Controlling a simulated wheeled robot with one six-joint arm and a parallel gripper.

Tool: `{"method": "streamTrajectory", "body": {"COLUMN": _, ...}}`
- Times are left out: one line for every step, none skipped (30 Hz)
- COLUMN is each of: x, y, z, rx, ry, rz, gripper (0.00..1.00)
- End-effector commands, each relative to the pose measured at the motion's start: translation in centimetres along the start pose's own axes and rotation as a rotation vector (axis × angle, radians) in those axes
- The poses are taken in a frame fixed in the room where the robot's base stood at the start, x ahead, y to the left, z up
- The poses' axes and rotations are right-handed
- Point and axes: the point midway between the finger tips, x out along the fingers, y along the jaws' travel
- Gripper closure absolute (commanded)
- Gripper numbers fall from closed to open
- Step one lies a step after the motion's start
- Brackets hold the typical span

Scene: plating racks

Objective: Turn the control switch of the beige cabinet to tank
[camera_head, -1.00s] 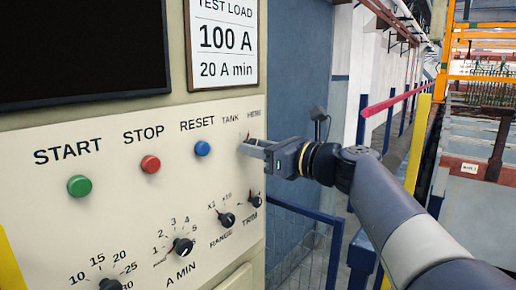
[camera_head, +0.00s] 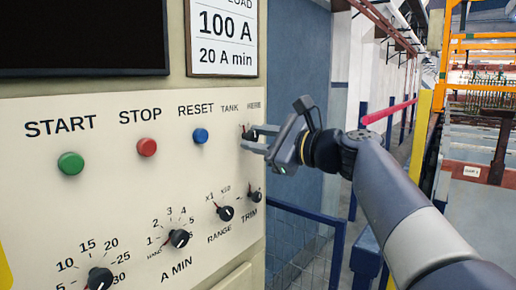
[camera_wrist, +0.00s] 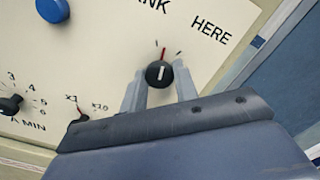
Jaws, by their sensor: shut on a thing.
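The beige cabinet's panel (camera_head: 120,210) fills the left of the head view. Its control switch (camera_wrist: 159,73) is a small black knob with a white line and a red pointer, below the TANK and HERE labels. In the wrist view the red pointer stands almost straight up in the picture, between the two labels; I cannot tell that it sits on either mark. My gripper (camera_head: 256,139) is shut on the switch, one finger on each side of the knob. In the head view the fingers partly cover the switch (camera_head: 248,132).
Green START (camera_head: 71,163), red STOP (camera_head: 147,147) and blue RESET (camera_head: 201,135) buttons lie left of the switch. The A MIN (camera_head: 179,238), RANGE (camera_head: 226,213) and TRIM (camera_head: 255,196) knobs are below. A blue mesh fence (camera_head: 300,250) stands right of the cabinet.

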Motion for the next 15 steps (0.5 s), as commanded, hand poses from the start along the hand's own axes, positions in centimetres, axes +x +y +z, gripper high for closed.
{"method": "streamTrajectory", "body": {"x": 0.0, "y": 0.18, "z": -0.21, "rx": -0.041, "ry": -0.001, "rz": 0.0, "gripper": 0.94}}
{"method": "streamTrajectory", "body": {"x": 0.0, "y": 0.17, "z": -0.19, "rx": -0.066, "ry": -0.001, "rz": -0.001, "gripper": 0.94}}
{"method": "streamTrajectory", "body": {"x": -0.01, "y": 0.15, "z": -0.18, "rx": -0.098, "ry": -0.001, "rz": 0.0, "gripper": 0.94}}
{"method": "streamTrajectory", "body": {"x": -0.01, "y": 0.15, "z": -0.18, "rx": -0.12, "ry": -0.001, "rz": 0.0, "gripper": 0.94}}
{"method": "streamTrajectory", "body": {"x": -0.01, "y": 0.15, "z": -0.19, "rx": -0.142, "ry": 0.0, "rz": 0.0, "gripper": 0.94}}
{"method": "streamTrajectory", "body": {"x": -0.01, "y": 0.13, "z": -0.16, "rx": -0.169, "ry": -0.001, "rz": 0.0, "gripper": 0.94}}
{"method": "streamTrajectory", "body": {"x": -0.01, "y": 0.11, "z": -0.14, "rx": -0.188, "ry": -0.001, "rz": 0.0, "gripper": 0.94}}
{"method": "streamTrajectory", "body": {"x": -0.01, "y": 0.09, "z": -0.12, "rx": -0.206, "ry": -0.001, "rz": -0.001, "gripper": 0.94}}
{"method": "streamTrajectory", "body": {"x": -0.01, "y": 0.08, "z": -0.11, "rx": -0.229, "ry": -0.001, "rz": -0.001, "gripper": 0.94}}
{"method": "streamTrajectory", "body": {"x": -0.01, "y": 0.08, "z": -0.1, "rx": -0.244, "ry": -0.001, "rz": -0.001, "gripper": 0.94}}
{"method": "streamTrajectory", "body": {"x": -0.01, "y": 0.07, "z": -0.09, "rx": -0.259, "ry": -0.001, "rz": -0.001, "gripper": 0.94}}
{"method": "streamTrajectory", "body": {"x": -0.01, "y": 0.05, "z": -0.08, "rx": -0.276, "ry": -0.001, "rz": -0.001, "gripper": 0.94}}
{"method": "streamTrajectory", "body": {"x": -0.01, "y": 0.03, "z": -0.06, "rx": -0.289, "ry": -0.001, "rz": -0.001, "gripper": 0.94}}
{"method": "streamTrajectory", "body": {"x": -0.01, "y": 0.02, "z": -0.04, "rx": -0.301, "ry": -0.001, "rz": -0.001, "gripper": 0.94}}
{"method": "streamTrajectory", "body": {"x": -0.01, "y": 0.0, "z": -0.03, "rx": -0.313, "ry": 0.0, "rz": -0.001, "gripper": 0.94}}
